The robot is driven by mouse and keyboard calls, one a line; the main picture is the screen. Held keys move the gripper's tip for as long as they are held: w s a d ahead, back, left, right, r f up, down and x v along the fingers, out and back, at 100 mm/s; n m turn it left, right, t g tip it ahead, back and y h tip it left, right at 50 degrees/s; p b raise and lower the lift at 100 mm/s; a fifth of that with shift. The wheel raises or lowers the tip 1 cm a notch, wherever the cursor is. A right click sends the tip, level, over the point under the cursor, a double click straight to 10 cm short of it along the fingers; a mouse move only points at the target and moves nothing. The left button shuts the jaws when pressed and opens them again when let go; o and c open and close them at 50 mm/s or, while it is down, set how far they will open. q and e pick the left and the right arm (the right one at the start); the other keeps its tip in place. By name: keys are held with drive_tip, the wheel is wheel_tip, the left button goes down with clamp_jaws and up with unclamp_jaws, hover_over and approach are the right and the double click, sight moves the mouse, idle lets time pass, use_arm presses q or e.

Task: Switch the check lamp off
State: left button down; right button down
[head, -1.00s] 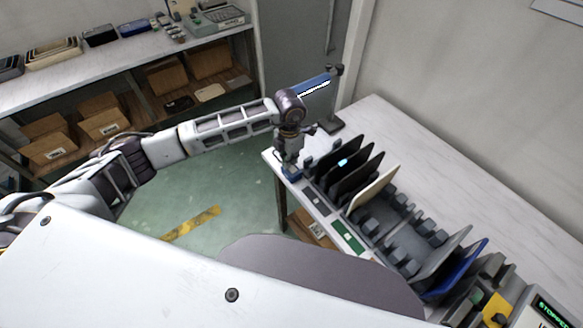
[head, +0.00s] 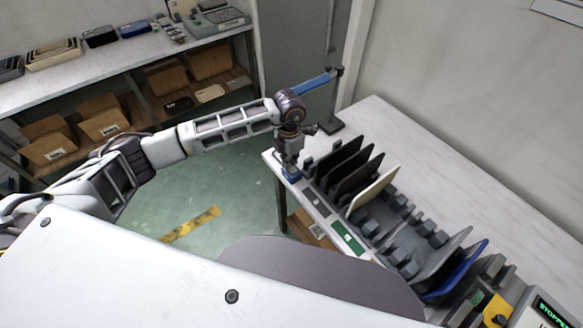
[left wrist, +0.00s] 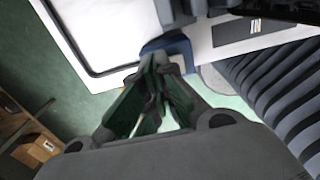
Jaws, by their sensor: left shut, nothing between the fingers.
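The check lamp (head: 315,83) is a blue bar on a stand at the far corner of the table, partly behind my left arm. Its strip shows no white glow. A small blue block (head: 292,174), perhaps the lamp's switch, sits at the table's near left corner. My left gripper (head: 290,166) points down at this block, shut and empty. In the left wrist view, the shut fingers (left wrist: 158,72) are right by the blue block (left wrist: 170,43); I cannot tell whether they touch it. My right gripper is not in view.
A rack holds dark panels (head: 357,172), a cream panel (head: 375,190) and a blue panel (head: 463,270) beside the gripper. A console (head: 545,308) stands at the lower right. The white table (head: 460,170) is clear behind the rack. Shelves with boxes stand at left.

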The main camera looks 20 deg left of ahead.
use_arm(q)
drive_tip(key=shift+r+p, duration=1.4)
drive_tip(key=shift+r, duration=1.7)
